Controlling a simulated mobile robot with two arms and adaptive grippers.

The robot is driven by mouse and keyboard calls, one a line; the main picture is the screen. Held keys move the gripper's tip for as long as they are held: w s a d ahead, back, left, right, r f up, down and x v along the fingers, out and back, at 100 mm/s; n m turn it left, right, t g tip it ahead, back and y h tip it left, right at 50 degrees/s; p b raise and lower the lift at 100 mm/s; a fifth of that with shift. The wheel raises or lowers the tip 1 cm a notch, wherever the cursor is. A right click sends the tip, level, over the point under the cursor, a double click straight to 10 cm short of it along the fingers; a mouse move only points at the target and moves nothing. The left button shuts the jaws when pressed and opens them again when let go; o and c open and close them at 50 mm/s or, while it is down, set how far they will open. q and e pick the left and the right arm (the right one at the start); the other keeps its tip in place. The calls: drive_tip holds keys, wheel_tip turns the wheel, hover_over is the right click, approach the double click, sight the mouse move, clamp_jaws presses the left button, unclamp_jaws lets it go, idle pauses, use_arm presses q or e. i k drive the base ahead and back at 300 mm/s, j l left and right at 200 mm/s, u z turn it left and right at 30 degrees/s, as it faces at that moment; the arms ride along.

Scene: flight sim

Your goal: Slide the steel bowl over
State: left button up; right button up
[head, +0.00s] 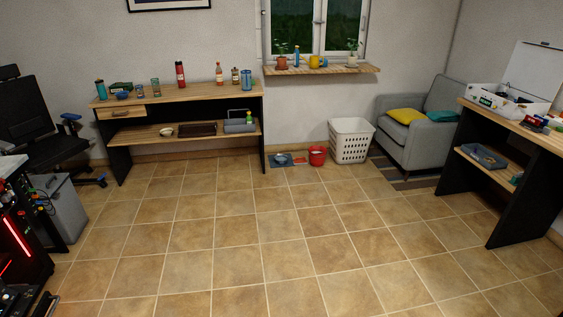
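A small greyish bowl (281,159) sits on a blue mat (271,164) on the floor, in front of the back wall and right of the wooden workbench. It may be the steel bowl, but it is too small to be sure of its material. A pale bowl (166,131) stands on the workbench's lower shelf, and a small blue bowl (122,95) is on its top. Neither of my grippers shows in the head view.
A red bucket (317,156) and a white laundry basket (351,141) stand right of the mat. The workbench (190,94) is left of it. A grey armchair (425,125) and a desk (520,112) are at right. The tiled floor (250,230) in the middle is clear.

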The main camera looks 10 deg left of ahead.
sight(280, 158)
drive_tip(key=i+z, duration=0.1)
drive_tip(key=i, duration=3.85)
drive_tip(key=i+l+u, duration=0.15)
drive_tip(key=i+u, duration=0.3)
drive_tip(key=i, duration=0.15)
drive_tip(key=i+l+u, duration=0.45)
drive_tip(key=i, duration=0.15)
drive_tip(key=i+l+u, duration=0.4)
drive_tip(key=i+l, duration=0.05)
drive_tip(key=i, duration=0.1)
